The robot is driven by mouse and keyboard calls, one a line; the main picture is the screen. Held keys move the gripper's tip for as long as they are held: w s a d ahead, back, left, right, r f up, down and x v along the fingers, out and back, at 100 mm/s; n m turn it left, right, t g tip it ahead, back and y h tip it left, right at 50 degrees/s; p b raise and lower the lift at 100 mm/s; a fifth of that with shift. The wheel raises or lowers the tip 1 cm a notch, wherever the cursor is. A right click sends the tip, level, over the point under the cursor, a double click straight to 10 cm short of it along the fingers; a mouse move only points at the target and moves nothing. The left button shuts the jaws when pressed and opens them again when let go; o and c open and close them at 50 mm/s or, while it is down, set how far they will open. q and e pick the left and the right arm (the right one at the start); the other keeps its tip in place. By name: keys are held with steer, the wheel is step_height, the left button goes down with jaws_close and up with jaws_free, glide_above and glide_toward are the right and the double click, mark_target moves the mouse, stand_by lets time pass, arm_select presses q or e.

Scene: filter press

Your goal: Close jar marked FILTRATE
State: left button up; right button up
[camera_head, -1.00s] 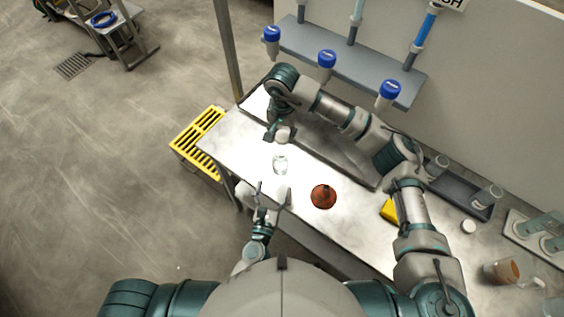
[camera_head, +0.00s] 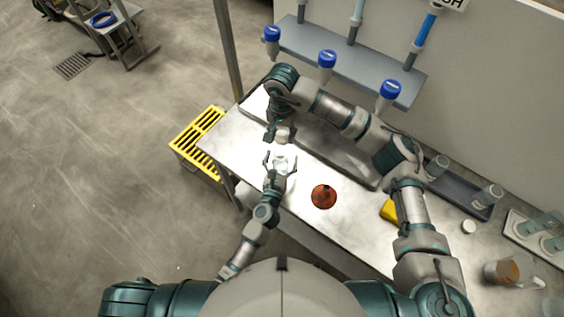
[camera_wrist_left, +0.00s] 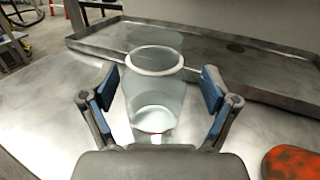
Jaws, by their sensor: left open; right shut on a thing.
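A clear jar (camera_head: 281,164) stands on the metal table. In the left wrist view the jar (camera_wrist_left: 155,95) is upright with a pale ring at its rim; no marking can be read. My left gripper (camera_head: 281,162) is open, its fingers on either side of the jar. In the left wrist view the gripper (camera_wrist_left: 160,92) shows gaps between its pads and the jar. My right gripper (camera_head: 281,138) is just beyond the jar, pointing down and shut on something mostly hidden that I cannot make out.
An orange-red round thing (camera_head: 324,196) lies right of the jar on the table (camera_head: 345,228). A shallow metal tray (camera_head: 340,160) is behind. A yellow object (camera_head: 390,210), a small white round piece (camera_head: 468,227) and a dark tray (camera_head: 462,203) stand farther right. Blue-capped fittings (camera_head: 327,59) line the shelf.

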arm_select(q)
steer(key=shift+a, duration=0.1)
arm_select(e)
steer(key=shift+a, duration=0.1)
arm_select(q)
steer(key=shift+a, duration=0.15)
steer(key=shift+c, duration=0.5)
arm_select(e)
steer(key=shift+a, duration=0.15)
arm_select(q)
steer(key=shift+a, duration=0.1)
steer(key=c, duration=0.4)
arm_select(e)
steer(key=shift+a, duration=0.15)
arm_select(q)
steer(key=shift+a, duration=0.1)
jaws_close()
steer(key=shift+d, duration=0.2)
arm_select(e)
steer(key=shift+f, duration=0.4)
arm_select(q)
steer(key=shift+d, duration=0.15)
arm_select(e)
steer(key=f, duration=0.3)
steer(key=shift+d+f, duration=0.25)
steer(key=shift+f, duration=0.3)
steer(key=shift+a, duration=0.15)
arm_select(q)
steer(key=shift+a, duration=0.25)
